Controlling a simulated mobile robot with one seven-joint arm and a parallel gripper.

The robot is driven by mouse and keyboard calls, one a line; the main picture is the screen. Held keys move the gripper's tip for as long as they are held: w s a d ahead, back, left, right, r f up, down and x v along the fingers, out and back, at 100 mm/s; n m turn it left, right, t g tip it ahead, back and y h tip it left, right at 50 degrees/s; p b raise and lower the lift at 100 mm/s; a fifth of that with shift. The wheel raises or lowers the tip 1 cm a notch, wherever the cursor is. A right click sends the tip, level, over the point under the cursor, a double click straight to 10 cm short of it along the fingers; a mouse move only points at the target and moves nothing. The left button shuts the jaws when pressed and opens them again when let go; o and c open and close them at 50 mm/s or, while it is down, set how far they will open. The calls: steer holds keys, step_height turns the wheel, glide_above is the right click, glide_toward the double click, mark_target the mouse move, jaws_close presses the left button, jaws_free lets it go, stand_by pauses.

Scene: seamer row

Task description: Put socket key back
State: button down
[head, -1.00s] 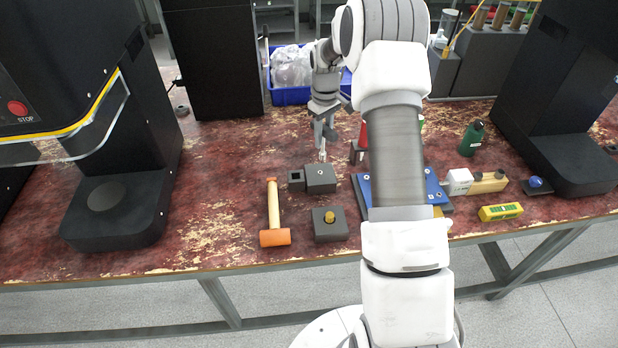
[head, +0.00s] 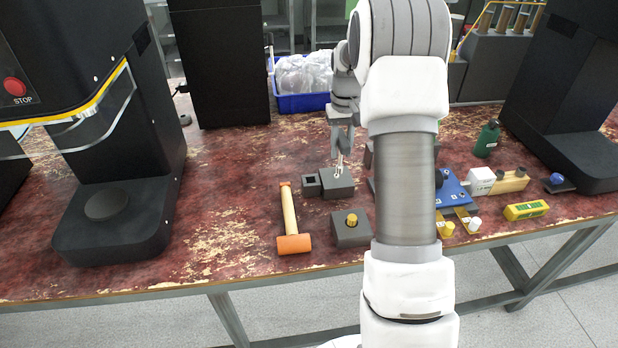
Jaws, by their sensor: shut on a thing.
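My gripper (head: 343,148) points down over the work table, behind the dark grey block. It is shut on a thin silver piece, seemingly the socket key (head: 340,164). The key hangs roughly upright, and its lower end overlaps the top of the dark grey block (head: 342,188), where a small round hole showed. I cannot tell whether the tip is in the hole, touching the top or just above it. A smaller part with a square dark opening (head: 313,185) adjoins the block's left side. The fingers are small and partly blurred.
An orange-headed hammer (head: 291,225) lies left of a second grey block (head: 350,229) with a yellow knob. A blue fixture (head: 452,190), partly behind my arm, a green bottle (head: 487,139) and a yellow box (head: 525,210) are to the right. Black machines flank the table; its left middle is clear.

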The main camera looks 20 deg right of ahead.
steer(key=shift+w+a+f+b, duration=0.3)
steer(key=shift+w+a+f, duration=0.45)
steer(key=shift+a+f, duration=0.55)
steer(key=shift+w+a+f+b, duration=0.3)
steer(key=shift+w+a+f, duration=0.55)
steer(key=shift+f, duration=0.75)
steer(key=shift+w+a+f+b, duration=0.3)
steer(key=shift+w+a+f, duration=0.4)
steer(key=shift+a+f, duration=0.6)
steer(key=shift+d+f, duration=0.2)
steer(key=shift+f, duration=0.15)
steer(key=c, duration=0.6)
jaws_free()
